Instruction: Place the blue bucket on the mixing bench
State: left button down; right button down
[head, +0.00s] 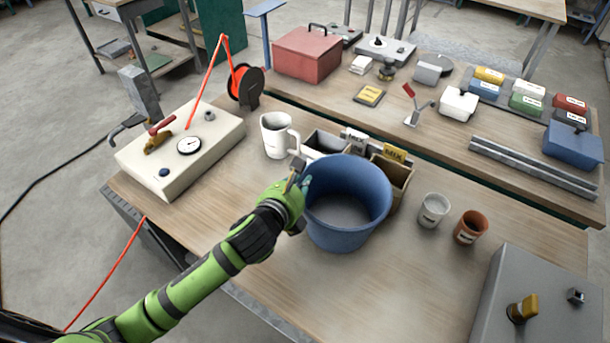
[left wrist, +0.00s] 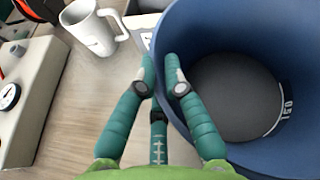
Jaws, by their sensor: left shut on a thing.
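The blue bucket (head: 347,236) is upright over the middle of the mixing bench (head: 410,280), and I cannot tell whether its base touches the wood. It is empty, with a dark inside bottom. My left gripper (head: 299,186) is at the bucket's left rim, shut on it. In the left wrist view the gripper fingers (left wrist: 161,78) pinch the rim of the bucket (left wrist: 220,30), one finger on each side of the wall. My right gripper is not in view.
A white mug (head: 276,137) and small bins (head: 324,143) stand behind the bucket. A grey cup (head: 433,211) and a brown cup (head: 470,227) are to its right. A gauge box (head: 185,150) is at the left, a grey box (head: 540,305) at the right. The bench front is clear.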

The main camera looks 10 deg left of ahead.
pick_arm(q)
jog(key=shift+d+f, duration=0.1)
jog(key=shift+f, duration=0.9)
jog(key=c, duration=1.3)
grip_release()
jog(key=shift+f, duration=0.25)
jog(key=shift+c, duration=0.2)
jog(key=shift+s, duration=0.1)
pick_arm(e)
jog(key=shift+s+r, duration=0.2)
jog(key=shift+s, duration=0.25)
pick_arm(q)
jog(key=shift+s, duration=0.1)
